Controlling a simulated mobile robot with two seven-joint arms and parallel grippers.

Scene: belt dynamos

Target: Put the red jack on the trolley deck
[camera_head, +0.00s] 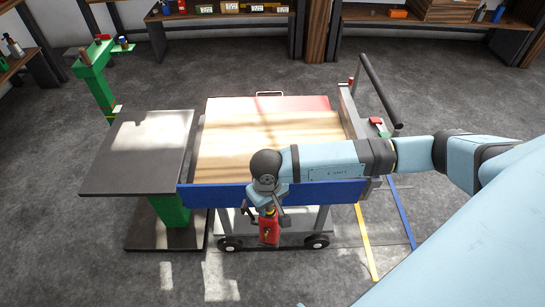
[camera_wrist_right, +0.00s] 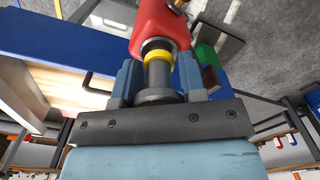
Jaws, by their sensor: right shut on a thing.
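The red jack (camera_head: 269,231) hangs from my right gripper (camera_head: 268,207) in front of the trolley's near side. In the right wrist view the jack (camera_wrist_right: 163,22) shows its red body, yellow collar and grey stem. The right gripper (camera_wrist_right: 160,78) is shut on the stem. The trolley deck (camera_head: 228,148) is pale wood and bare where it shows. A blue board (camera_head: 215,196) runs along its near edge, between the jack and the deck in the picture. My right arm hides part of the deck. My left gripper is not in view.
A dark-topped stand (camera_head: 137,160) with a green leg is left of the trolley. A green post (camera_head: 97,85) is behind it. The trolley's dark handle (camera_head: 380,90) rises at the right. Shelves line the back wall.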

